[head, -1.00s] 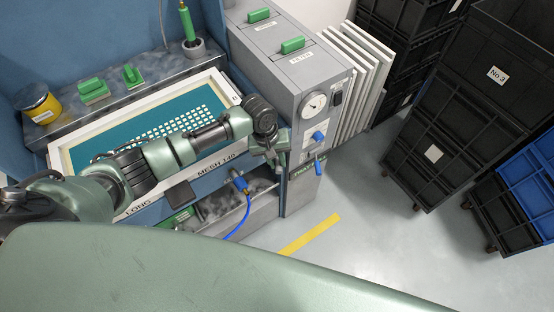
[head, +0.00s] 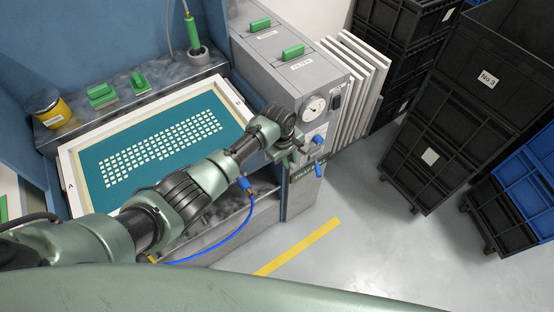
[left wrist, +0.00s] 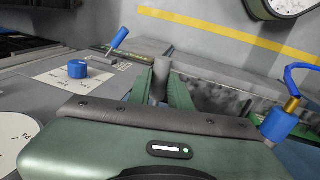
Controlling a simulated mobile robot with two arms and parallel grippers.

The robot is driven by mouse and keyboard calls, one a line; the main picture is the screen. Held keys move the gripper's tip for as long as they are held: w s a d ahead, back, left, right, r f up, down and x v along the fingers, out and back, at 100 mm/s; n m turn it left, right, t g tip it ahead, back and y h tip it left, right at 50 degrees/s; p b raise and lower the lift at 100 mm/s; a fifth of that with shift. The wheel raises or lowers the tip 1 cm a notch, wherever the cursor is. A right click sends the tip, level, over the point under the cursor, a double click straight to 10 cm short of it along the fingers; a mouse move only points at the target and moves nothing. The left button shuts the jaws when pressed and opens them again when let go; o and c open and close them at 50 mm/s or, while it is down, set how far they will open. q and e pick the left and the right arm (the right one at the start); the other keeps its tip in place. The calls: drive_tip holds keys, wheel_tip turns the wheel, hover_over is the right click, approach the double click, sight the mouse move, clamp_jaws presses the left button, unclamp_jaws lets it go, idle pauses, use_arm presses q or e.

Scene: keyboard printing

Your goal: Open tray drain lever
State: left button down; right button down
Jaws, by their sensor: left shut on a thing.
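My left gripper (head: 292,157) is in front of the grey cabinet's front panel, by the right end of the washout tray. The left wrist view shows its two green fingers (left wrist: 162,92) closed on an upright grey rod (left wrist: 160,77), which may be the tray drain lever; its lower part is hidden. A green sign starting "TRA" (head: 306,172) is on the cabinet just below and right of the gripper. A lever with a blue handle (head: 319,168) sticks out beside it and also shows in the left wrist view (left wrist: 119,38). My right gripper is not in view.
A blue knob (head: 318,140) and a gauge (head: 314,106) are on the cabinet panel. A blue hose (head: 238,229) hangs from a blue connector (head: 245,184). A framed screen (head: 80,188) lies left of the gripper. The floor (head: 375,235) to the right is clear.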

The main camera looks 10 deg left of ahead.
use_arm(q)
drive_tip(key=shift+w+d+n+t+y, duration=0.15)
drive_tip(key=shift+w+d+n, duration=0.2)
drive_tip(key=shift+n, duration=0.5)
drive_tip(key=shift+w+d+n+t+y, duration=0.15)
drive_tip(key=shift+w+n, duration=0.25)
drive_tip(key=shift+n, duration=0.5)
drive_tip(key=shift+w+d+n+y, duration=0.2)
drive_tip(key=shift+w+n, duration=0.2)
drive_tip(key=shift+n, duration=0.45)
drive_tip(key=c, duration=1.3)
unclamp_jaws()
drive_tip(key=shift+s+a+r+p, duration=0.1)
drive_tip(key=shift+s+r+p, duration=0.15)
drive_tip(key=shift+r, duration=1.05)
drive_tip(key=shift+s+a+r+p, duration=0.1)
drive_tip(key=shift+s+r+p, duration=0.1)
drive_tip(key=shift+r, duration=1.05)
drive_tip(key=shift+s+r+p, duration=0.15)
drive_tip(key=shift+s+r, duration=0.1)
drive_tip(key=shift+r, duration=1.05)
